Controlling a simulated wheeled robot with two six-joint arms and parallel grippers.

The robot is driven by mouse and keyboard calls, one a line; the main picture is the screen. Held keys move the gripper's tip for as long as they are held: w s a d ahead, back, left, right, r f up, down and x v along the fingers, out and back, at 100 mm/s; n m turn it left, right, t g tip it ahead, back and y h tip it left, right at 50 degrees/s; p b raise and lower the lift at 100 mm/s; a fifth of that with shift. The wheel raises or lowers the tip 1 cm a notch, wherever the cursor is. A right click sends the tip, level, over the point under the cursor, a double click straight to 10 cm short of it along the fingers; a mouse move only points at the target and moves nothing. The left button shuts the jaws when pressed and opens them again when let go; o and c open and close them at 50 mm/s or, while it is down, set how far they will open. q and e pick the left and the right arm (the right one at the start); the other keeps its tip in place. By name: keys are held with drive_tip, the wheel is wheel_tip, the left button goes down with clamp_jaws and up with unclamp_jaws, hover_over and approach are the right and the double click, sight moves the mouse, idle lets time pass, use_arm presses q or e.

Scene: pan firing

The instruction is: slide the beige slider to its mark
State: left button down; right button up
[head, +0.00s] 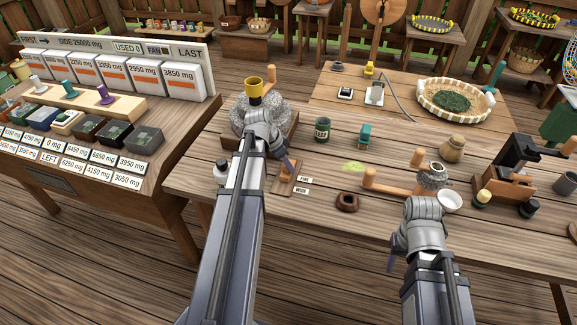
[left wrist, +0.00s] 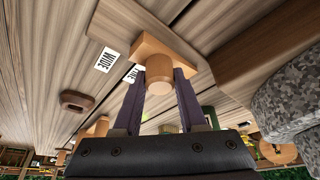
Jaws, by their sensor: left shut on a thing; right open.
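The beige slider (left wrist: 161,88) is a light wooden block with a round knob. In the left wrist view, the dark purple fingers of my left gripper (left wrist: 160,92) are shut around the knob. The slider sits on a brown wooden base (left wrist: 120,24). A WIDE label (left wrist: 107,60) and a FINE label (left wrist: 134,74) lie beside the base. In the head view, my left gripper (head: 288,167) partly covers the slider, and the FINE label (head: 305,180) and WIDE label (head: 300,191) show to its right. My right gripper (head: 391,256) is open, low at the right, largely hidden by its arm.
A grey stone mill (head: 271,112) with a yellow cup stands behind my left gripper. A brown ring-shaped holder (head: 347,201) is right of the labels. A green jar (head: 322,129) and a teal-topped brush (head: 364,134) stand farther back. A white bowl (head: 450,201) is near my right arm.

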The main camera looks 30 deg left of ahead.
sight(288, 181)
use_arm(q)
drive_tip(key=shift+s, duration=0.2)
drive_tip(key=shift+s+d, duration=0.2)
drive_tip(key=shift+s, duration=0.55)
drive_tip(key=shift+s+d, duration=0.15)
drive_tip(key=shift+s, duration=0.55)
drive_tip(key=shift+s+d, duration=0.2)
drive_tip(key=shift+s, duration=0.55)
drive_tip(key=shift+c, duration=1.9)
unclamp_jaws()
drive_tip(key=p+v, duration=0.7)
drive_tip(key=shift+r, duration=0.35)
drive_tip(key=shift+s+a, duration=0.1)
